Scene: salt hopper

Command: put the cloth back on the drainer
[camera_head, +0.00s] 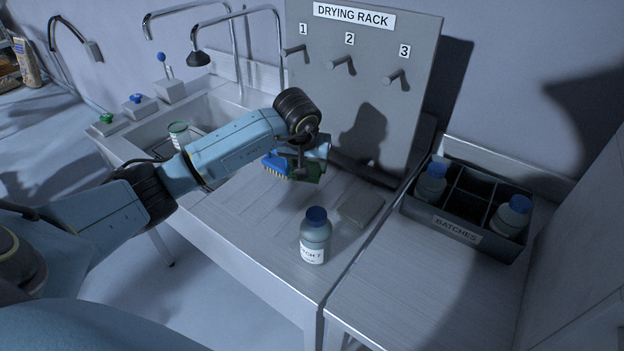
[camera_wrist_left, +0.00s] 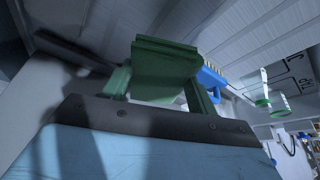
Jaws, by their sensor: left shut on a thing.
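My left gripper (camera_head: 300,168) is shut on a folded green thing, which I take for the cloth (camera_head: 316,174). It is above the drainer (camera_head: 245,208). In the left wrist view the green cloth (camera_wrist_left: 165,65) fills the space between the fingers (camera_wrist_left: 160,88). The gripper hides part of it in the head view, and I cannot tell whether it touches the drainer. A blue brush (camera_head: 272,162) with pale bristles is just left of the gripper; it also shows behind a finger in the left wrist view (camera_wrist_left: 211,77). My right gripper is out of view.
A blue-capped bottle (camera_head: 315,238) stands near the drainer's front edge. A flat grey-beige pad (camera_head: 361,208) lies behind it. The drying rack (camera_head: 375,65) with three pegs rises behind. A batches crate (camera_head: 415,208) with two bottles is at right.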

